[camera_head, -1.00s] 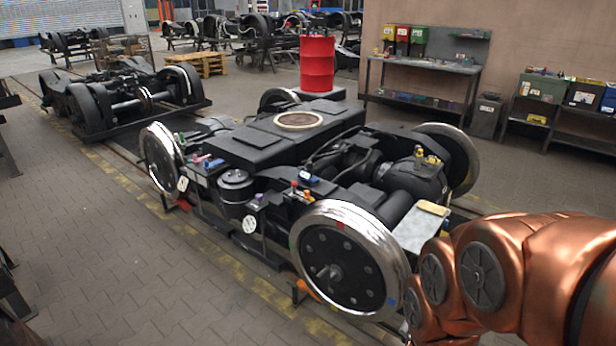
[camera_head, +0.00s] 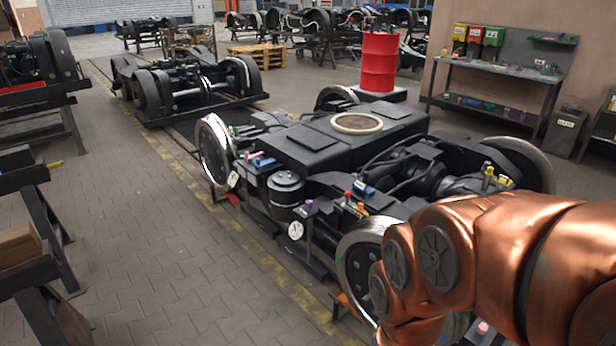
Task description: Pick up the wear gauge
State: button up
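A round white dial (camera_head: 296,230) with dark markings shows on the near side of the black bogie (camera_head: 318,148), below a black cylinder (camera_head: 286,188). It may be the wear gauge, but it is too small to be sure. Small coloured items lie on the bogie's near edge, among them a blue one (camera_head: 264,162) and an orange-topped one (camera_head: 361,208). My copper arm crosses the lower right and hides part of the near wheel (camera_head: 358,262) and the bogie's right end. My gripper is out of view.
A red drum (camera_head: 379,62) stands behind the bogie. A workbench (camera_head: 497,77) with coloured bins is at the back right. Another bogie (camera_head: 185,75) stands at the back left. Dark racks (camera_head: 45,275) line the left edge. The paved floor between is clear.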

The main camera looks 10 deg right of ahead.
aim_at(363, 187)
jog(key=u, duration=0.5)
jog(key=i, duration=1.75)
jog(key=z, duration=0.55)
jog(key=i, duration=1.6)
jog(key=z, duration=0.8)
